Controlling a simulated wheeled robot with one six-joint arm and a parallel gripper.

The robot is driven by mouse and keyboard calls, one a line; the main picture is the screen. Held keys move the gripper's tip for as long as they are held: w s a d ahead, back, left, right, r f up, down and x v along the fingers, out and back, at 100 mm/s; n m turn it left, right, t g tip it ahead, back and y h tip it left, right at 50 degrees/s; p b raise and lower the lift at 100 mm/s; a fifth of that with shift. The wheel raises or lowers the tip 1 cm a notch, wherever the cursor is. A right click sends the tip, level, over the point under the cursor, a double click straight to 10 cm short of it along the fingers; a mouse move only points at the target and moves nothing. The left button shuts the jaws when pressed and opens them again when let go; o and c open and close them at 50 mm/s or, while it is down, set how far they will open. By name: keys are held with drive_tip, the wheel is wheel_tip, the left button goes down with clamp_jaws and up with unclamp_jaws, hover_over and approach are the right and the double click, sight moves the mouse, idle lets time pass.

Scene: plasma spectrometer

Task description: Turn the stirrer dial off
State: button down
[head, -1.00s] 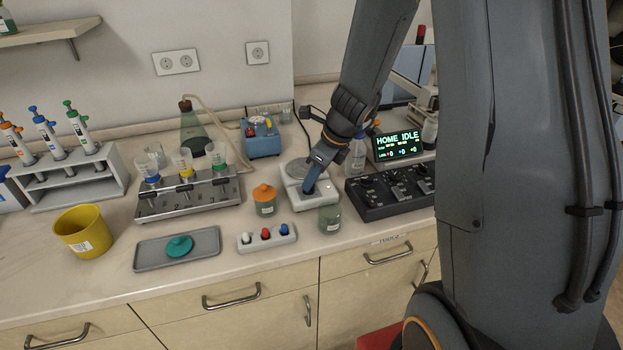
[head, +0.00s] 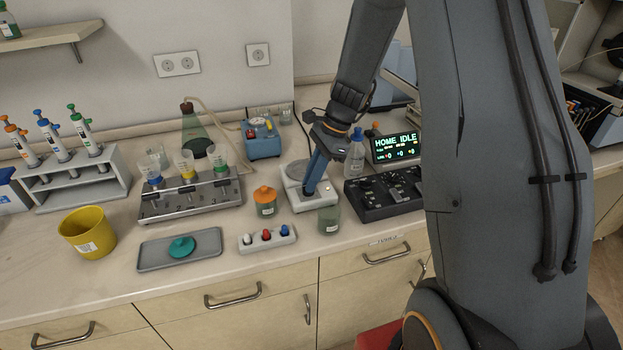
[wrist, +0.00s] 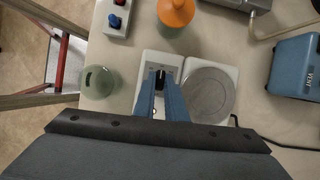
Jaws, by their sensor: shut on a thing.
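The stirrer (head: 296,182) is a white unit with a round grey plate (wrist: 209,95), standing on the bench in the middle of the head view. Its dial (wrist: 160,82) is a small dark knob on the white front panel, seen between my fingertips in the wrist view. My gripper (head: 309,188) reaches down onto that front panel, with its two blue fingers (wrist: 160,90) shut on the dial. The fingers cover part of the dial, and its pointer setting is too small to read.
An orange-capped jar (head: 265,201) and a glass beaker (head: 329,219) stand close to the stirrer. A black control panel (head: 384,196) is at its right, a switch block (head: 267,238) in front. A bottle (head: 355,152) stands behind my gripper.

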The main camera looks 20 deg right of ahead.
drive_tip(key=n, duration=0.1)
drive_tip(key=n+g, duration=0.1)
drive_tip(key=n, duration=0.2)
drive_tip(key=shift+w+n+g, duration=0.25)
drive_tip(key=shift+n+g, duration=0.05)
drive_tip(key=shift+g, duration=0.1)
drive_tip(key=shift+w+a+n+g+h+b, duration=0.1)
drive_tip(key=shift+n+g+h+b, duration=0.15)
drive_tip(key=shift+n, duration=0.65)
drive_tip(key=shift+a+n+g+h+b, duration=0.1)
drive_tip(key=shift+n+g+h, duration=0.2)
drive_tip(key=shift+n, duration=0.6)
drive_tip(key=c, duration=1.8)
unclamp_jaws()
drive_tip(key=b+v, duration=0.2)
drive_tip(key=v, duration=0.5)
drive_tip(key=shift+r+b, duration=0.3)
drive_tip(key=shift+r, duration=0.05)
